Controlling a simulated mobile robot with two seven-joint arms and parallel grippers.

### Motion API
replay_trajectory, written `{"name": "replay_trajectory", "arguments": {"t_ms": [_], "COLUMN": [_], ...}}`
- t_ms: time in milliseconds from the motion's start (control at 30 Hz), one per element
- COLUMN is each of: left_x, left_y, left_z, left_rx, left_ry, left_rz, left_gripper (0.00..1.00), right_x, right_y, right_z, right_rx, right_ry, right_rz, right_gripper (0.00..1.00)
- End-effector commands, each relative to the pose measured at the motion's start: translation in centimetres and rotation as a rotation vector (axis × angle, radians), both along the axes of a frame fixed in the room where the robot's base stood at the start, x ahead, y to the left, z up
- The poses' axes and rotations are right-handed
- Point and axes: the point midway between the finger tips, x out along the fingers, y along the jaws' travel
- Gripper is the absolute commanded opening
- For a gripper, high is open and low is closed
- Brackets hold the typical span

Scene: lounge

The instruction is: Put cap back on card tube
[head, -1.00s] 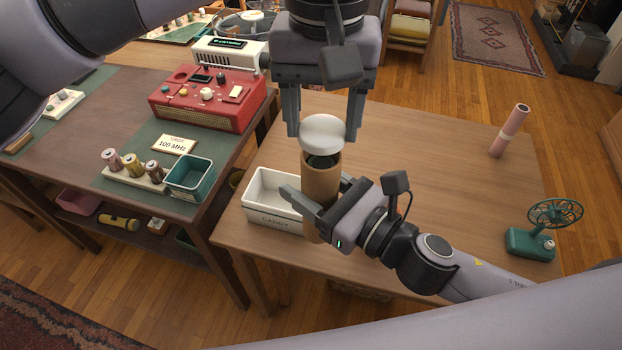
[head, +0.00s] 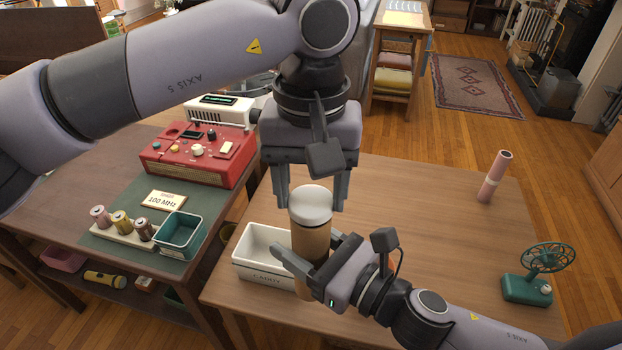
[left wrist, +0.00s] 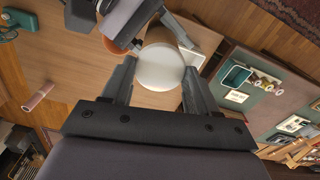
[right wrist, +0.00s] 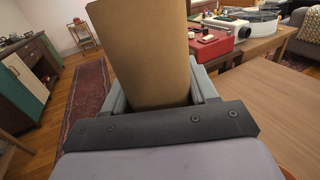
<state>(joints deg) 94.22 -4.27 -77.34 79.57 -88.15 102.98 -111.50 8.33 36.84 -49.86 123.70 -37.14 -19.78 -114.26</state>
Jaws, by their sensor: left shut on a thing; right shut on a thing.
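The brown card tube (head: 311,243) stands upright above the near edge of the table. My right gripper (head: 306,250) is shut on it from the right, and the tube fills the jaws in the right wrist view (right wrist: 155,55). The white domed cap (head: 312,197) sits at the tube's top, with no open gap visible between them. My left gripper (head: 311,206) points down from above and is shut on the cap, which also shows between its fingers in the left wrist view (left wrist: 160,68). How deep the cap sits is hard to tell.
A red radio (head: 198,155) and a teal bin (head: 180,236) are on the left desk. The table's middle is clear.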

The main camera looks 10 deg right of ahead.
Motion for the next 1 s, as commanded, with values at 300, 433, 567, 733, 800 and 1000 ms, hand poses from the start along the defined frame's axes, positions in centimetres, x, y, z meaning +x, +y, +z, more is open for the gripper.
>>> {"name": "replay_trajectory", "arguments": {"t_ms": [300, 433, 567, 733, 800, 1000], "left_x": [0.0, 0.0, 0.0, 0.0, 0.0, 0.0], "left_y": [0.0, 0.0, 0.0, 0.0, 0.0, 0.0], "left_z": [0.0, -0.1, -0.3, -0.7, -0.8, -1.2], "left_rx": [0.000, 0.000, 0.000, 0.000, 0.000, 0.001], "left_ry": [0.000, 0.000, 0.001, 0.001, 0.001, 0.001], "left_rz": [0.000, 0.000, 0.000, 0.000, 0.000, 0.000], "left_gripper": [0.31, 0.31, 0.31, 0.31, 0.31, 0.31], "right_x": [0.0, 0.0, 0.0, 0.0, 0.0, 0.0], "right_y": [0.0, 0.0, 0.0, 0.0, 0.0, 0.0], "right_z": [0.1, 0.1, 0.1, 0.1, 0.1, 0.1], "right_rx": [0.001, 0.001, 0.001, 0.001, 0.001, 0.001], "right_ry": [-0.001, -0.001, -0.001, -0.001, -0.002, -0.002], "right_rz": [0.000, 0.000, 0.000, 0.000, 0.000, 0.000], "right_gripper": [0.03, 0.03, 0.03, 0.03, 0.03, 0.03]}}
